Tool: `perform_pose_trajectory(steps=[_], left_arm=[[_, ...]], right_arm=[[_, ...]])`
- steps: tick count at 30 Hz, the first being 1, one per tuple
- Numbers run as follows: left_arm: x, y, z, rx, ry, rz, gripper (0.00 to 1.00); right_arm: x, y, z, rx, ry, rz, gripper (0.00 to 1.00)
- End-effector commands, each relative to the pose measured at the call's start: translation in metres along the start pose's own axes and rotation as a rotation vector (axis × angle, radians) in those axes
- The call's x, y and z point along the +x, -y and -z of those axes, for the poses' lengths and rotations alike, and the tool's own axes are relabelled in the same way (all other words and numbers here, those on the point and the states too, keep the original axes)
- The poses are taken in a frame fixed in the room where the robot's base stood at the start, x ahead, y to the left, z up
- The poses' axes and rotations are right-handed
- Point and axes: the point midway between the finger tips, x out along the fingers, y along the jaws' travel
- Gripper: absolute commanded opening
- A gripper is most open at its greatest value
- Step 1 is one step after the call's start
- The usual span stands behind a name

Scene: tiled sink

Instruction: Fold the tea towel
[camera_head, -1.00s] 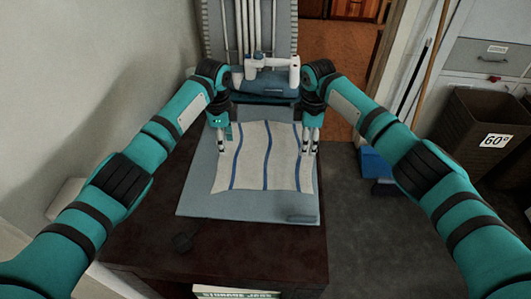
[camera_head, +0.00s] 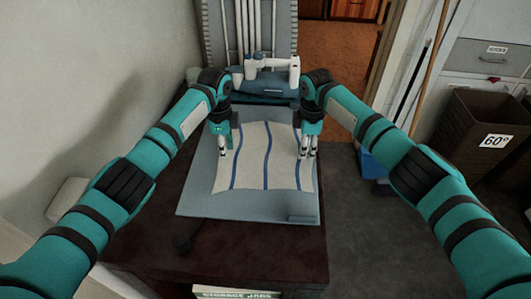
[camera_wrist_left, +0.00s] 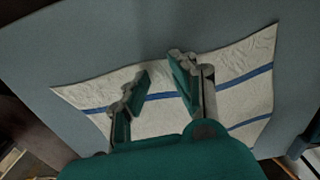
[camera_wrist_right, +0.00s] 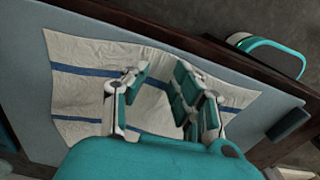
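The tea towel (camera_head: 268,165), white with blue stripes, lies spread flat on a grey-blue board (camera_head: 205,200). Its edges are slightly wavy. My left gripper (camera_head: 228,150) is open over the towel's left part, near its far left corner. My right gripper (camera_head: 308,153) is open over the towel's right part, near the right edge. The left wrist view shows the towel (camera_wrist_left: 240,95) below and between spread fingers (camera_wrist_left: 157,90). The right wrist view shows the towel (camera_wrist_right: 85,80) with spread fingers (camera_wrist_right: 160,92) over it. I cannot tell if the fingertips touch the cloth.
The board rests on a dark wooden top (camera_head: 255,240). A brown bin (camera_head: 480,125) marked 60° stands at right. A Storage Jugs box (camera_head: 236,292) is at the near edge.

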Motion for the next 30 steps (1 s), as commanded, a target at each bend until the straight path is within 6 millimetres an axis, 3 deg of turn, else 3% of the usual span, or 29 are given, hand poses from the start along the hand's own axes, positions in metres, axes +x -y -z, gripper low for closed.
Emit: perform_pose_trajectory(steps=[10,30], left_arm=[[0.0034,-0.0009,-0.0001,0.0,0.001,-0.003,0.0],[0.0048,-0.0017,-0.001,-0.001,0.002,-0.006,0.0]], right_arm=[[0.0036,0.0004,-0.0006,0.001,0.001,0.001,0.0],[0.0047,0.0006,-0.0014,0.002,0.003,0.002,0.0]])
